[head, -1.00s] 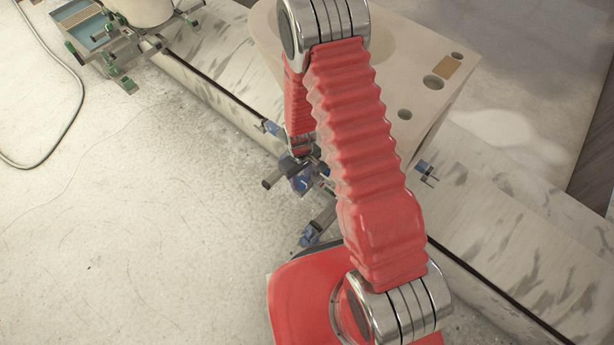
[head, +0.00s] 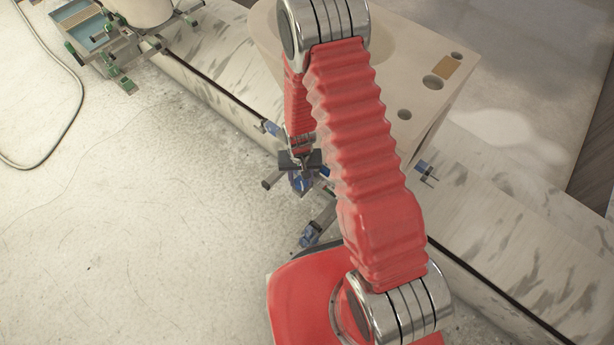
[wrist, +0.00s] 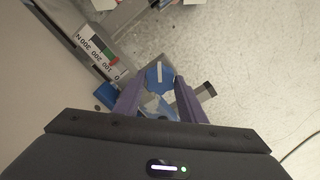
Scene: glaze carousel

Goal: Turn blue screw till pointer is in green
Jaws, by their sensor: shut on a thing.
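The blue screw (wrist: 158,74) has a faceted head with a white line across it, seen from above in the wrist view. My gripper (wrist: 160,82) is shut on it, with one purple finger on each side. In the head view my gripper (head: 301,172) is small and stands over the blue part, partly behind my red arm.
Another blue-ended clamp (head: 310,234) sits nearer me on the bench edge. A large beige block (head: 433,110) with holes stands behind. A green-footed stand (head: 122,82) is at the upper left. The pale floor (head: 130,220) on the left is clear, apart from a hose.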

